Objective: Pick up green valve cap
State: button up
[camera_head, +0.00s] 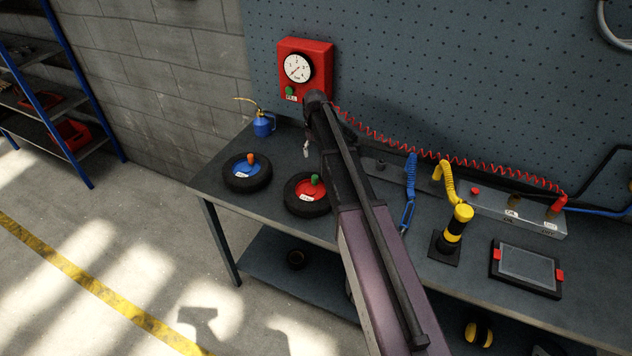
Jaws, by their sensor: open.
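The green valve cap (315,179) stands upright at the hub of a small black-tyred wheel with a red centre (302,195). The wheel lies flat on the workbench, just left of my arm, and my arm overlaps its right edge in the picture. A white label lies on the red hub. My arm reaches from the bottom up to just below the red gauge box. I cannot make out my gripper's fingers; they seem hidden by the arm. A small pale metal piece (306,148) shows behind the cap, beside my arm; I cannot tell what it belongs to.
A wheel with a blue hub and orange cap (251,159) lies left. A blue oil can (263,124) stands behind it. The red gauge box (305,68) is on the pegboard. A red coiled hose (440,155), yellow-black post (457,228) and tablet (527,266) are right.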

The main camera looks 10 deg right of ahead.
aim_at(315, 176)
jog(key=shift+f+b, duration=3.45)
jog(key=shift+f, duration=0.25)
jog(key=shift+f, duration=0.15)
notch_tip(315, 176, down, 5)
jog(key=b, duration=0.5)
jog(key=c, duration=0.9)
